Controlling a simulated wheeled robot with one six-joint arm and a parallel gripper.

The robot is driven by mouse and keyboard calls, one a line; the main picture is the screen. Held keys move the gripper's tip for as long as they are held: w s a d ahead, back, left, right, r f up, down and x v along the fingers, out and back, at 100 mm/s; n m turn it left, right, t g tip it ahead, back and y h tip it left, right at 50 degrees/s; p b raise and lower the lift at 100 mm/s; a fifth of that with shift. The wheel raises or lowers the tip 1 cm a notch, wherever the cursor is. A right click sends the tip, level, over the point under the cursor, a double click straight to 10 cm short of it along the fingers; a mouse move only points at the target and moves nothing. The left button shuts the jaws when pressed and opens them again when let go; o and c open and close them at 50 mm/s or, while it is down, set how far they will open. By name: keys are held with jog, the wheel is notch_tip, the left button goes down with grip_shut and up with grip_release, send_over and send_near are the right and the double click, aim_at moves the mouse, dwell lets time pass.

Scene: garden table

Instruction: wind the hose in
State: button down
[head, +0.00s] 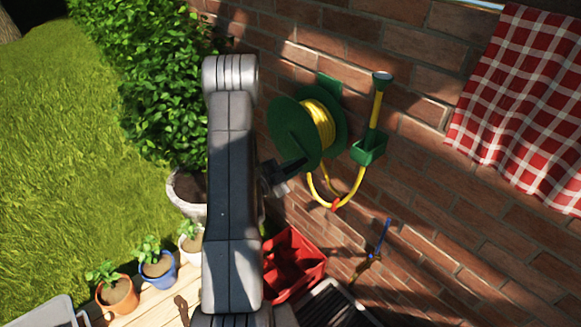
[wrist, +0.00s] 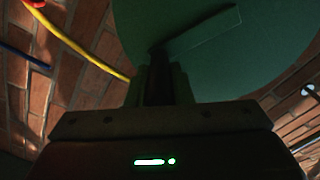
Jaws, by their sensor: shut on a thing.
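The green hose reel (head: 292,128) is fixed to the brick wall, with yellow hose (head: 318,124) wound on its drum. A short loop of hose hangs below it, with a red band (head: 335,204) near the bottom. The hose rises to a green holder (head: 369,149), where the nozzle (head: 381,78) stands upright. My gripper (head: 293,167) is at the reel's lower front edge. In the wrist view it is shut on the reel's crank handle (wrist: 158,68), beside the green side disc (wrist: 225,62). The handle is mostly hidden between the fingers.
A blue-handled tap (head: 379,240) sticks out of the wall below the holder. A red crate (head: 292,262) and potted plants (head: 157,264) stand below. A checked cloth (head: 520,105) hangs at right. A hedge (head: 140,75) is at left.

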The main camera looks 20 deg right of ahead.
jog(key=shift+s+d+r, duration=0.1)
jog(key=shift+s+r, duration=0.1)
jog(key=shift+r, duration=0.65)
jog(key=c, duration=1.3)
grip_release()
jog(key=shift+w, duration=0.15)
jog(key=shift+s+a+f, duration=0.15)
jog(key=shift+s+a, duration=0.05)
jog(key=shift+a, duration=0.3)
jog(key=b+v, duration=0.2)
jog(key=v, duration=1.1)
jog(key=shift+b, duration=0.35)
jog(key=shift+d, duration=0.15)
jog(key=p+x, duration=0.3)
jog(key=x, duration=1)
jog(key=shift+d, duration=0.35)
